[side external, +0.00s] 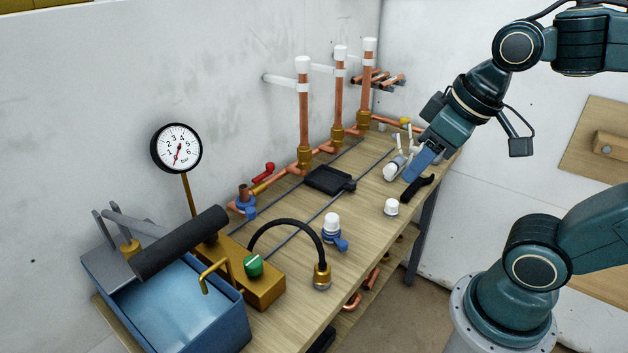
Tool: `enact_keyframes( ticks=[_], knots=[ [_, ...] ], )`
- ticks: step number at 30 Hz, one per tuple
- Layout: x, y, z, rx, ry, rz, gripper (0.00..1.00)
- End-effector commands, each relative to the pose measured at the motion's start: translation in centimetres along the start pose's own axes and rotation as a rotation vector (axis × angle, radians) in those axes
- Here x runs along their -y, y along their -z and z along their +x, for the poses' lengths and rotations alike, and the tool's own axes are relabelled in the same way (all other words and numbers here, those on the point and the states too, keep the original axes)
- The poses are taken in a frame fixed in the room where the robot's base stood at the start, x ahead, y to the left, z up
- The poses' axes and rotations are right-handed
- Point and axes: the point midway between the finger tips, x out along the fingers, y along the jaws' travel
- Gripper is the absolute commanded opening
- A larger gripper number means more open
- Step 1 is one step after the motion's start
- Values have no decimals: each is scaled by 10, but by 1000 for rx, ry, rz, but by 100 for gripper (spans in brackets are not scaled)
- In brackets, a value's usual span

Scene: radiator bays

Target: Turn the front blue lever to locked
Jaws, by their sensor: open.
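A blue lever (341,244) sits on a white-capped valve (331,222) near the front edge of the wooden bench. Another blue lever (247,209) is further back, at the left end of the copper pipe run. I cannot read a locked mark on either. My gripper (415,186) is open, pointing down over the far right part of the bench. It is well to the right of both blue levers and apart from them. White fittings (392,171) beside it are partly hidden by it.
A black hose (283,224) arches left of the front blue lever, from a brass block with a green knob (253,265). A blue tank (172,305) stands at the left end. Copper risers (304,115) stand behind.

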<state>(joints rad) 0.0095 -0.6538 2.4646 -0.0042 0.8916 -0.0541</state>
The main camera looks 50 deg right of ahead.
Motion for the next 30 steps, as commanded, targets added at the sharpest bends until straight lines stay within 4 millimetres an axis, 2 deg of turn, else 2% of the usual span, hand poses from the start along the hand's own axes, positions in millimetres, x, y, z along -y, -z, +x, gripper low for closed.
enact_keyframes(
  ticks=[14,22,30],
  knots=[
    [-9,46,55,189,29,-169,43],
    [-16,64,98,291,66,-266,43],
    [-22,74,146,385,115,-355,43]
  ],
)
